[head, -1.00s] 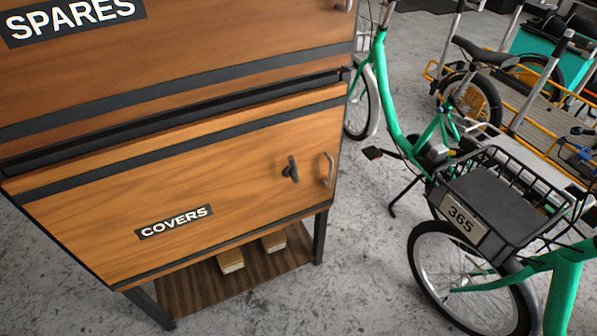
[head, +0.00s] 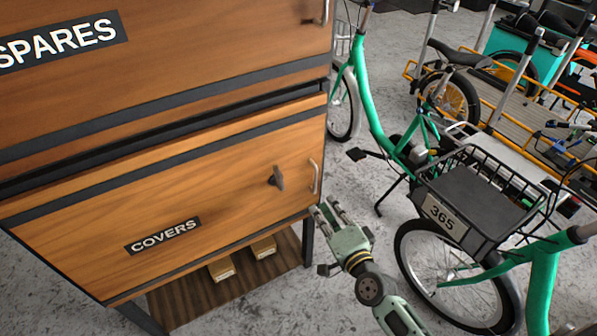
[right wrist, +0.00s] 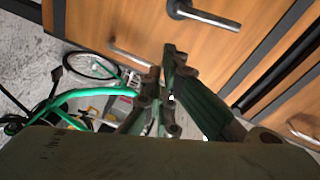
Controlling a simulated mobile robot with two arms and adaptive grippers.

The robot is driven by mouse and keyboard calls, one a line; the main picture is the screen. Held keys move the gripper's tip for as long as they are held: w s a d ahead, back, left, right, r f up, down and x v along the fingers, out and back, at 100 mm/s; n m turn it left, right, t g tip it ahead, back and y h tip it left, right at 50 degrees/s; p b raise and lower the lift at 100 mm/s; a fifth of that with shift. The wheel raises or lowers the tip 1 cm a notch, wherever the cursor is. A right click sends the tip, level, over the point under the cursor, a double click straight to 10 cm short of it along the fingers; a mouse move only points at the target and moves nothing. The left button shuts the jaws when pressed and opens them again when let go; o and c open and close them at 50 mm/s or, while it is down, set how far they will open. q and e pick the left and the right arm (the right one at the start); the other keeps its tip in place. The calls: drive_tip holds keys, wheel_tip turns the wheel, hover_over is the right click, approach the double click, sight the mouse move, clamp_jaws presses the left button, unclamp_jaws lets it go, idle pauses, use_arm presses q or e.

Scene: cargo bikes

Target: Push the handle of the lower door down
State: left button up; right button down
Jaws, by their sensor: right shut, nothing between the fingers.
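The lower door (head: 90,235), wooden and labelled COVERS, is closed on the cabinet. Its dark lever handle (head: 277,178) stands roughly upright near the right edge, left of a silver pull bar (head: 313,177). In the right wrist view the lever handle (right wrist: 203,15) is at the top and the pull bar (right wrist: 137,57) at upper left. My right gripper (head: 326,211) is shut and empty, its fingertips below and right of the lever, near the door's lower right corner and apart from the lever. It also shows in the right wrist view (right wrist: 172,62). My left gripper is out of view.
The upper door (head: 180,65), labelled SPARES, is above. A shelf (head: 180,300) with two small boxes lies under the cabinet. A green bike (head: 540,285) with a black basket box marked 365 stands close to the right of my arm. Grey floor is clear between.

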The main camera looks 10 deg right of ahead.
sight(277, 175)
wheel_tip(277, 175, up, 6)
drive_tip(key=m+t, duration=0.1)
drive_tip(key=shift+w+m, duration=0.3)
drive_tip(key=shift+w, duration=0.05)
drive_tip(key=w, duration=0.3)
drive_tip(key=w+a, duration=0.1)
drive_tip(key=w, duration=0.6)
drive_tip(key=shift+w+a+r+p, duration=0.1)
drive_tip(key=shift+w+a+p, duration=0.05)
drive_tip(key=shift+a+p, duration=0.25)
drive_tip(key=s+a, duration=0.2)
drive_tip(key=a, duration=0.1)
drive_tip(key=shift+s+a+f+p, duration=0.15)
drive_tip(key=shift+f+p, duration=0.25)
